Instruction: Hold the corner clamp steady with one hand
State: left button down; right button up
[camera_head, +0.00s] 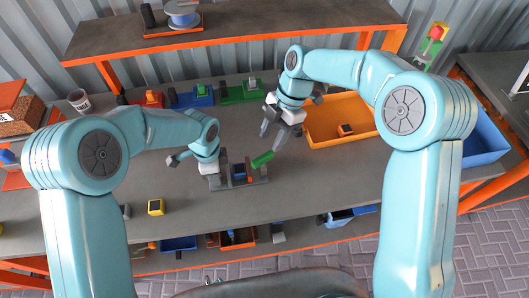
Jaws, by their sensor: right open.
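A dark grey fixture that looks like the corner clamp (257,181) sits on the workbench near the middle, with a blue piece (239,171) in it. A green piece (262,159) lies tilted at its right end. My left gripper (213,177) is low at the clamp's left end; its fingers are small and partly hidden, so contact and jaw state are unclear. My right gripper (273,139) points down above the green piece, fingers apart and with nothing seen between them. It is apart from the clamp.
An orange bin (325,118) holding a small orange-and-dark part stands right of my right gripper. A blue bin (484,140) is at the far right. Red, blue and green fixtures (240,92) line the back. A yellow block (155,207) lies front left. The bench's front middle is clear.

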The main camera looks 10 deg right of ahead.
aim_at(263, 156)
jog(key=x, duration=0.7)
grip_shut()
